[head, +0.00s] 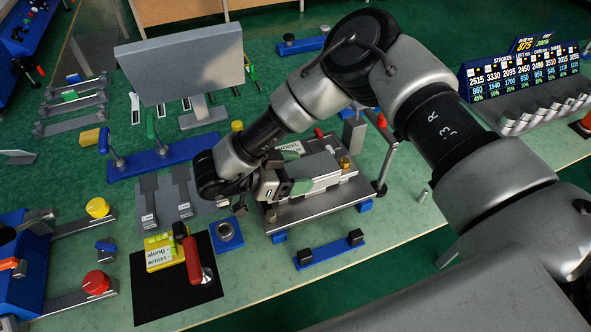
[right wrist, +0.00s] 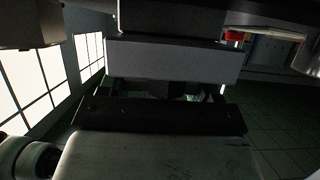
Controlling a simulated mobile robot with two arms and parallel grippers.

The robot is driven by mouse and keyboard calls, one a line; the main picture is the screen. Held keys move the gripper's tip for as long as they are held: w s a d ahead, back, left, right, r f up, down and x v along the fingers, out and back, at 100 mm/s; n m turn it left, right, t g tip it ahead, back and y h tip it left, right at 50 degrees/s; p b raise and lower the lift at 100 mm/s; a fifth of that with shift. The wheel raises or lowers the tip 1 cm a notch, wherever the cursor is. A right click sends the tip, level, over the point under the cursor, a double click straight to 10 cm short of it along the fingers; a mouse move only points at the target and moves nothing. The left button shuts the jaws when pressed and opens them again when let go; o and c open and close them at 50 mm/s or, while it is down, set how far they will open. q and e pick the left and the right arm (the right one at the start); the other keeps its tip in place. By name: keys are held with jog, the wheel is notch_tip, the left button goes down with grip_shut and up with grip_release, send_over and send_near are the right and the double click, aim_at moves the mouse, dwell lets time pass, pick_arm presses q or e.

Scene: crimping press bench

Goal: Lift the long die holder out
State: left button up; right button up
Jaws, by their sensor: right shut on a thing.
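My right gripper (head: 276,188) is at the left end of the press base plate (head: 328,207), shut on the near end of a long grey block with a green part, which looks like the long die holder (head: 314,170). The arm hides part of it. I cannot tell whether the holder still touches its seat. In the dark right wrist view a broad grey bar (right wrist: 175,62) lies across the picture above a black strip (right wrist: 160,118). My left gripper is not in view.
A grey screen (head: 185,62) stands behind. In front are a blue bar with black knobs (head: 329,250), a blue ring base (head: 227,234) and a black mat with a red-handled lever (head: 195,262). A brass knob (head: 345,163) is close right of the holder. A numbered board (head: 522,72) is far right.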

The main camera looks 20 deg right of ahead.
aim_at(296, 171)
jog(key=shift+r+p, duration=2.2)
jog(key=shift+r, duration=0.9)
